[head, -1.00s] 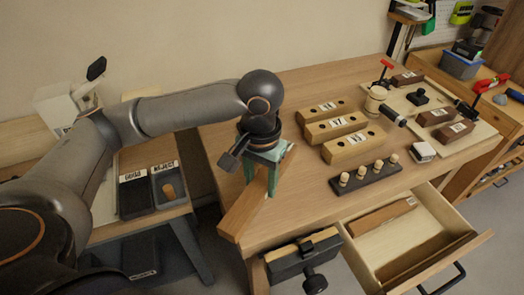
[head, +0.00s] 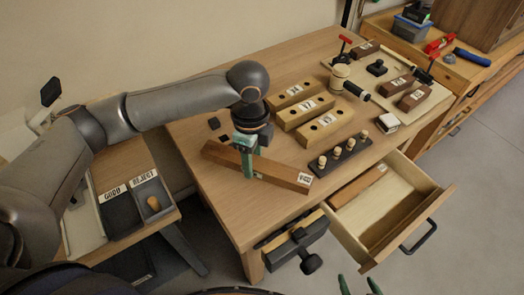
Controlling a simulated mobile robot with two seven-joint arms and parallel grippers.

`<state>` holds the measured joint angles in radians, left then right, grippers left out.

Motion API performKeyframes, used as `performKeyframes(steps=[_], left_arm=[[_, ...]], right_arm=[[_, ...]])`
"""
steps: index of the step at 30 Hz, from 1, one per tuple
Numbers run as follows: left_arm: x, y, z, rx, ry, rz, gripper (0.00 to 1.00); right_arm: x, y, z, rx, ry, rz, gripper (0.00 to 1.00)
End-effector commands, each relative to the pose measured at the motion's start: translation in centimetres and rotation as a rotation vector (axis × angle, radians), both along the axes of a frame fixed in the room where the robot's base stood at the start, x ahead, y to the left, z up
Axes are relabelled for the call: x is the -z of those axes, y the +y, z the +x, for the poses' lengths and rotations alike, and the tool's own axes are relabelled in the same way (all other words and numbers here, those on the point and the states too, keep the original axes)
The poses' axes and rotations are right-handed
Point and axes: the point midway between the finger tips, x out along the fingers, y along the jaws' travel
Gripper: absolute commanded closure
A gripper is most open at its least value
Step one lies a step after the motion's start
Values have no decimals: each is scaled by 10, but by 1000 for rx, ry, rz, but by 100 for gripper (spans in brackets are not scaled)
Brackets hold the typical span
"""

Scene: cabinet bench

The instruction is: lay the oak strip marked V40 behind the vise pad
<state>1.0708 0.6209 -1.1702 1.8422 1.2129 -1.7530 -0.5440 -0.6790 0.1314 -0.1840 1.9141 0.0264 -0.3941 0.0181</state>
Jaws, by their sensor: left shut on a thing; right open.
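A brown wooden strip (head: 278,173) with a white label at its right end, which seems to read V40, lies level over the bench top's front left part. My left gripper (head: 247,170) is shut on it near its middle. I cannot tell whether the strip touches the bench. The dark vise (head: 296,245) is on the bench's front edge, below and to the right of the strip in the picture. My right gripper (head: 358,286) shows only its green fingertips at the bottom edge; it is open and empty.
The bench (head: 215,210) holds several labelled blocks with holes (head: 325,124) and a dark peg rack (head: 340,154). An open drawer (head: 400,190) with a strip inside juts out right of the vise. GOOD and REJECT trays (head: 150,197) stand left. Two small dark pieces lie behind the strip.

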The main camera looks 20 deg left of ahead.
Motion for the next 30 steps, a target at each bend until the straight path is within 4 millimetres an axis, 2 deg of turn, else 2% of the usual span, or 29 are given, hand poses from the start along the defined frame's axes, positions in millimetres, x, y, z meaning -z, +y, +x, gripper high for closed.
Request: performKeyframes(steps=[1,6,10,20,30], left_arm=[[-4,-4,2,99,-1,-1,100],[-2,-13,7,391,-6,2,100],[-1,-17,9,524,-9,6,100],[8,-18,10,586,-10,7,100],[32,-18,10,584,-10,7,100]], right_arm=[[-7,0,0,0,0,0,18],[-15,0,0,0,0,0,18],[-18,0,0,0,0,0,18],[-8,0,0,0,0,0,18],[23,0,0,0,0,0,18]])
